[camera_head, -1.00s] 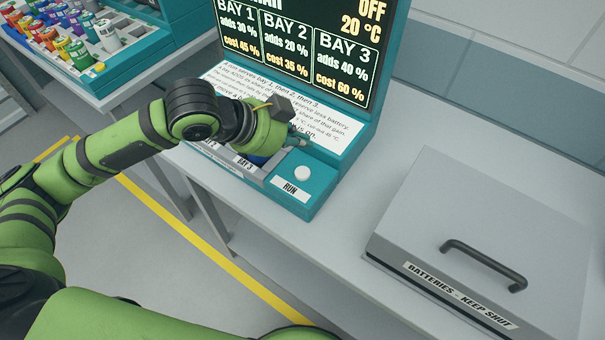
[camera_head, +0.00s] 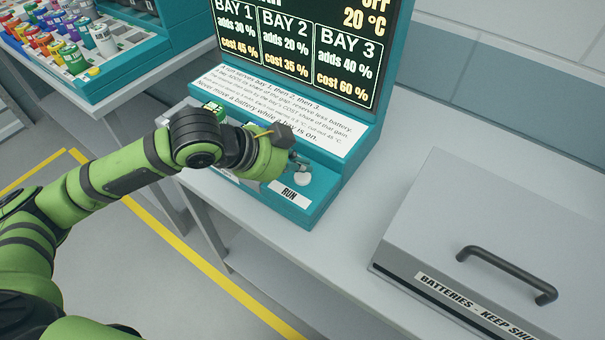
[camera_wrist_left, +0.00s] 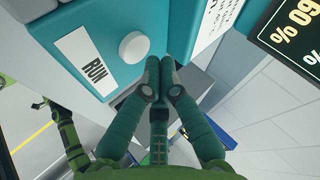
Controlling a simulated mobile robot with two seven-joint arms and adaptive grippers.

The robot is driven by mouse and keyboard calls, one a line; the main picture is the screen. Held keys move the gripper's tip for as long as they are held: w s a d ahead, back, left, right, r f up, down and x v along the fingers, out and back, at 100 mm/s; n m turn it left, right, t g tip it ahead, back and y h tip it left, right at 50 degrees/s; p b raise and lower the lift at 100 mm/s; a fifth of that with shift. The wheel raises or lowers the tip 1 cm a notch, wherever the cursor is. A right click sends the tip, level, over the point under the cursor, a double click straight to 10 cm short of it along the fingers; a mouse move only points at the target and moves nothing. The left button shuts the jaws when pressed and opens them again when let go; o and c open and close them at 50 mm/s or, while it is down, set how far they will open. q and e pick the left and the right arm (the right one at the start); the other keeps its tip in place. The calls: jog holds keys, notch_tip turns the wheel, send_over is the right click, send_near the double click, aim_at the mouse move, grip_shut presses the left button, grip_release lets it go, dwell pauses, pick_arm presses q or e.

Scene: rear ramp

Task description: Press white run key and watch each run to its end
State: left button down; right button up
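The round white run key (camera_head: 302,178) stands on the teal console ledge above a label reading RUN (camera_head: 289,194). It also shows in the left wrist view (camera_wrist_left: 134,47). My left gripper (camera_head: 297,160) is just behind the key in the head view. In the left wrist view its two fingers (camera_wrist_left: 160,70) are together with nothing between them, beside the key and apart from it in the picture. The key does not look covered. The screen (camera_head: 305,45) lists bays 1, 2 and 3 with gains and costs, and 20 °C. My right gripper is not in view.
A grey lidded box marked BATTERIES - KEEP SHUT (camera_head: 490,240) stands on the bench at right. A teal rack of coloured batteries (camera_head: 120,65) is at upper left. My left arm hides most of the bays. Bare bench (camera_head: 345,215) lies between console and box.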

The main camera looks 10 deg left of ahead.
aim_at(299, 179)
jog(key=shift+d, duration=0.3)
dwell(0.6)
pick_arm(q)
jog(key=shift+f, duration=0.1)
jog(key=shift+f, duration=0.35)
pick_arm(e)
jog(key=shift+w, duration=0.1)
pick_arm(q)
jog(key=shift+f, duration=0.45)
dwell(0.4)
jog(key=shift+r, duration=0.1)
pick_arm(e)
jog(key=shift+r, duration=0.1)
pick_arm(q)
jog(key=shift+r+p, duration=0.8)
jog(key=shift+p, duration=0.3)
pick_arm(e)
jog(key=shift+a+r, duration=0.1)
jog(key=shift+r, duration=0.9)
pick_arm(q)
notch_tip(299, 179, up, 5)
jog(key=p, duration=0.5)
jog(key=shift+p, duration=0.4)
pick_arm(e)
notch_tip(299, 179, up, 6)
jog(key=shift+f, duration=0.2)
